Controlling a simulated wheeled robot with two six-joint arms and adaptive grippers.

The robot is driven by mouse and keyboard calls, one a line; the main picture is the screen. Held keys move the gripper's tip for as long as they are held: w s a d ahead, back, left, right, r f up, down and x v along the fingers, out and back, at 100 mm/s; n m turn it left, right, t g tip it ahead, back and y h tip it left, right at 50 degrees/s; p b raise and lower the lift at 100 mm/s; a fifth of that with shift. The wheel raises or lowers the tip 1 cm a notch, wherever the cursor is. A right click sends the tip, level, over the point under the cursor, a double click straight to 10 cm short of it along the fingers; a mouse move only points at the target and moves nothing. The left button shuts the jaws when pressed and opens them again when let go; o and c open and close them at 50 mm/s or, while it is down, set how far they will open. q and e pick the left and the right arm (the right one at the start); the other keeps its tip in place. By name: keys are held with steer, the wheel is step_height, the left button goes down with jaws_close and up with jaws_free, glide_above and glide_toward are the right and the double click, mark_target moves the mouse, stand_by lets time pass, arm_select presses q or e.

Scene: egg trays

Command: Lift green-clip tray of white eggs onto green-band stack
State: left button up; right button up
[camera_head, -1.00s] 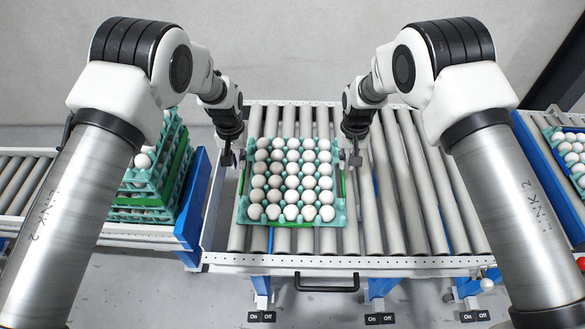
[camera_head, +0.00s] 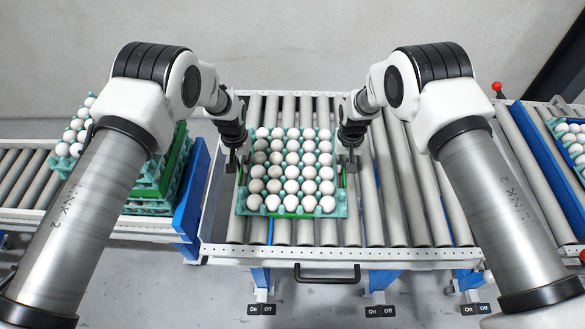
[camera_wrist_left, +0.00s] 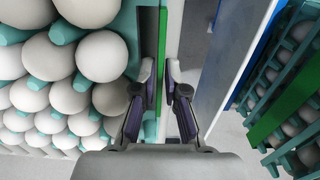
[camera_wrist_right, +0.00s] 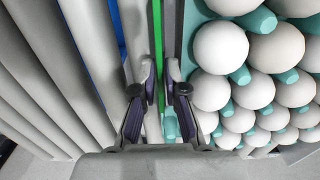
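The teal tray (camera_head: 341,208) of white eggs sits over the middle rollers, with green clip strips along its sides. My left gripper (camera_head: 238,160) is at its left edge; in the left wrist view (camera_wrist_left: 161,75) its fingers are closed in around the green strip. My right gripper (camera_head: 346,160) is at the right edge; in the right wrist view (camera_wrist_right: 161,75) its fingers also straddle the green strip, nearly together. Whether the tray clears the rollers is hard to tell. The green-band stack (camera_head: 150,207) stands at left, partly hidden by my left arm; its green band (camera_wrist_left: 290,105) shows in the left wrist view.
The roller conveyor (camera_head: 400,215) has bare rollers right of the tray. A blue panel (camera_head: 193,190) stands between it and the left stack. Another egg tray (camera_head: 553,124) lies at the far right edge.

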arm_select(q)
steer(key=shift+f, duration=0.55)
arm_select(e)
steer(key=shift+f, duration=0.55)
arm_select(q)
jaws_close()
arm_select(e)
jaws_close()
